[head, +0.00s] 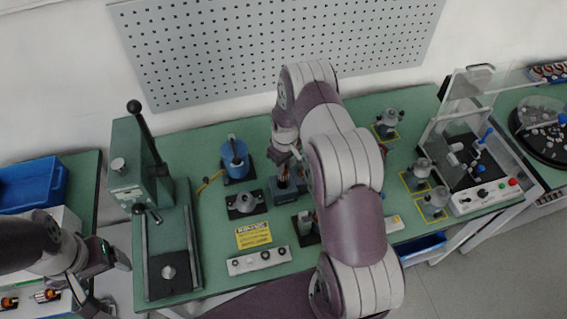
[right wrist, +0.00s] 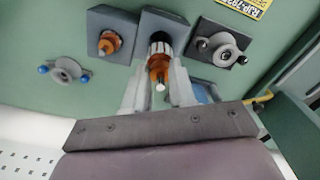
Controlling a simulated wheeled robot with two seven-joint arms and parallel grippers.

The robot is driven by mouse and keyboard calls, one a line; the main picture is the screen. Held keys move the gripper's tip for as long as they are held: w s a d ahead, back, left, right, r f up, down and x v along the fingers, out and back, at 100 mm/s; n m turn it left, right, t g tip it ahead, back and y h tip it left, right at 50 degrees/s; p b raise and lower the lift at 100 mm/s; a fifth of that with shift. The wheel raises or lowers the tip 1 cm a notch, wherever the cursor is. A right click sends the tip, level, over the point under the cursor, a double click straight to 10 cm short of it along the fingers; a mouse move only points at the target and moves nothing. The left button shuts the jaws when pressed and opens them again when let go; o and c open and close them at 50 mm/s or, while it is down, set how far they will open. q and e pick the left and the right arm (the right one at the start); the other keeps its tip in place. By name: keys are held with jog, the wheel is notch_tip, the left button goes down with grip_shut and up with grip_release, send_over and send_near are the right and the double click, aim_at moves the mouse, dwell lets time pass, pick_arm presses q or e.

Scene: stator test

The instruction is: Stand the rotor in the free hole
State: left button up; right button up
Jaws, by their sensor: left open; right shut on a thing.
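My right gripper (right wrist: 159,88) is shut on a rotor (right wrist: 158,66) with a copper-coloured winding, a pale shaft tip and a dark and white section. The rotor is over the middle grey block (right wrist: 178,22), and its far end overlaps the block; I cannot tell whether it is in a hole. A second copper-coloured rotor (right wrist: 109,42) stands in the block (right wrist: 95,22) to the left of it. In the head view the middle block (head: 291,192) sits beside my right arm, which hides part of the bench. My left gripper (head: 104,270) is open and empty at the lower left.
More rotors (head: 46,295) lie at the lower left near my left gripper. A lever press (head: 148,185) stands on the left of the green bench. A blue cup (head: 234,158) and a grey fixture (head: 244,203) are left of the block. A clear-shielded test station (head: 470,150) is at right.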

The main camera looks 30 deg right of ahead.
jog(key=shift+w, duration=0.1)
jog(key=shift+s+f+b, duration=0.3)
jog(key=shift+f+b, duration=0.05)
jog(key=shift+b, duration=0.05)
jog(key=shift+w+f+b, duration=0.2)
jog(key=shift+f+b, duration=0.55)
jog(key=shift+f, duration=0.15)
jog(key=shift+s+f+b, duration=0.1)
jog(key=shift+f+b, duration=0.45)
jog(key=shift+f, duration=0.1)
jog(key=shift+w+f+b, duration=0.2)
jog(key=shift+f+b, duration=1.3)
jog(key=shift+b, duration=0.05)
jog(key=shift+r, duration=0.1)
